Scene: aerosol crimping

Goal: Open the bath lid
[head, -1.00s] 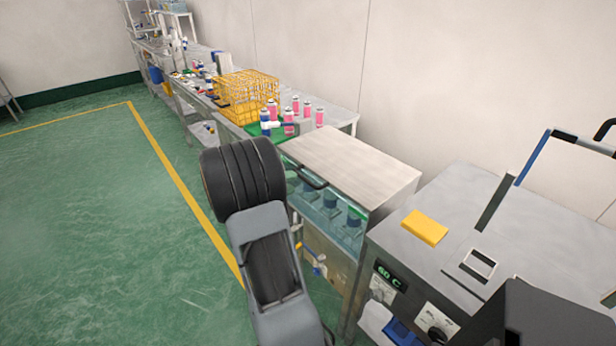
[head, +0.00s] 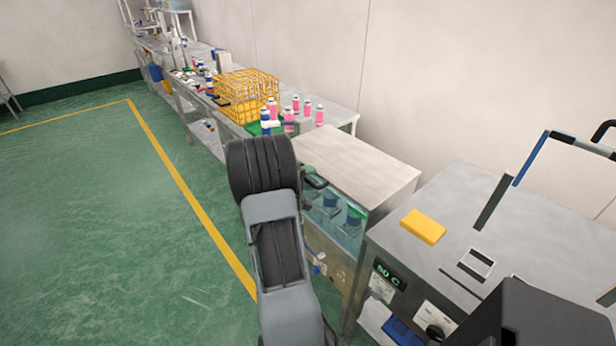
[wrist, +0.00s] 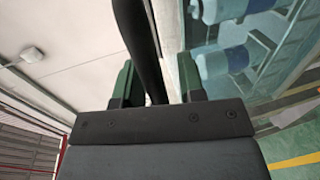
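The bath (head: 330,228) is a clear-walled tank with blue-topped items inside. Its flat pale metal lid (head: 355,165) lies level and closed on top. The lid's dark handle (head: 318,183) is at the front left edge, partly hidden by my arm. My gripper (head: 308,172) is at this handle, mostly hidden behind my dark wrist in the head view. In the wrist view, my two green-grey fingers stand apart (wrist: 157,82), and the dark handle bar (wrist: 138,35) runs between them. Gaps show beside the bar, so the fingers do not look closed on it.
A steel cabinet (head: 490,225) with a temperature display and yellow block (head: 423,226) stands right of the bath. Behind the bath, a bench holds pink cans (head: 307,107) and a yellow wire basket (head: 245,92). A wall (head: 470,80) runs behind. Green floor at left is clear.

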